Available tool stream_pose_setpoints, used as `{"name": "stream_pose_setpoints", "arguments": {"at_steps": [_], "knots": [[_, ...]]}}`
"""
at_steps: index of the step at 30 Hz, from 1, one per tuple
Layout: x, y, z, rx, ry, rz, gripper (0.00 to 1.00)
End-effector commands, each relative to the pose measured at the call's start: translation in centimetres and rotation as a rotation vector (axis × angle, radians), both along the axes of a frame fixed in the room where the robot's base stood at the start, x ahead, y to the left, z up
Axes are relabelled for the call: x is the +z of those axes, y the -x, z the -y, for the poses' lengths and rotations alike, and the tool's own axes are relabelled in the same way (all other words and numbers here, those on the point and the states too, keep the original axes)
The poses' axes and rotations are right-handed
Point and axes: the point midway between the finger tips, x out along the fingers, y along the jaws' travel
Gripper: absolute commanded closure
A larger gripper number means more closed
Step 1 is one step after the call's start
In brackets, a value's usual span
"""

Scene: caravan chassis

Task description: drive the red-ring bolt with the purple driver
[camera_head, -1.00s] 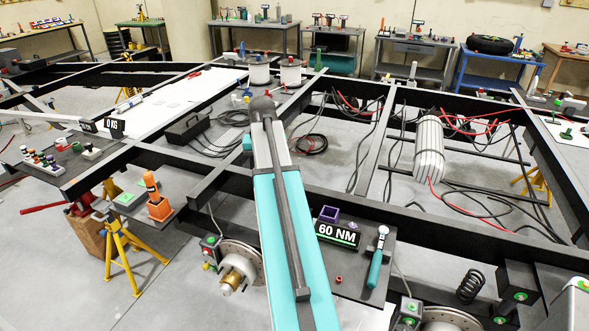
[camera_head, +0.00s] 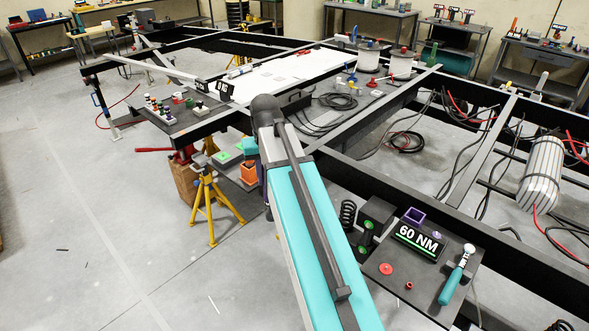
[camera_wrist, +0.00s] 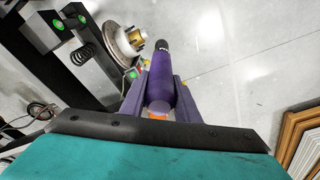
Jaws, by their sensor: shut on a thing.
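My gripper (camera_wrist: 158,98) shows in the wrist view, shut on the purple driver (camera_wrist: 160,82). The driver's dark end (camera_wrist: 162,46) points away from the camera, over bare floor, and a bit of orange shows near the jaws. In the head view the gripper and driver are hidden; only my arm shows. An empty-looking purple holder (camera_head: 414,216) stands behind the 60 NM display (camera_head: 419,241). I cannot pick out the red-ring bolt for certain. A red disc (camera_head: 386,268) and a small red piece (camera_head: 409,285) lie on the dark tray.
A teal-handled wrench (camera_head: 456,276) lies right of the display. The black chassis rail (camera_head: 480,225) runs behind the tray. Floor at left is open.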

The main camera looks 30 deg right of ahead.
Motion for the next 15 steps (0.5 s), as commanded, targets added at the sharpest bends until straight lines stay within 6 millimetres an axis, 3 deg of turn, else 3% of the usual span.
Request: {"name": "stream_pose_setpoints", "arguments": {"at_steps": [1,9,15], "knots": [[0.0,0.0,-1.7,0.032,0.0,0.001,1.0],[-0.2,0.2,-9.4,0.183,0.001,0.002,1.0],[-0.3,0.7,-13.1,0.259,0.0,0.002,1.0]]}}
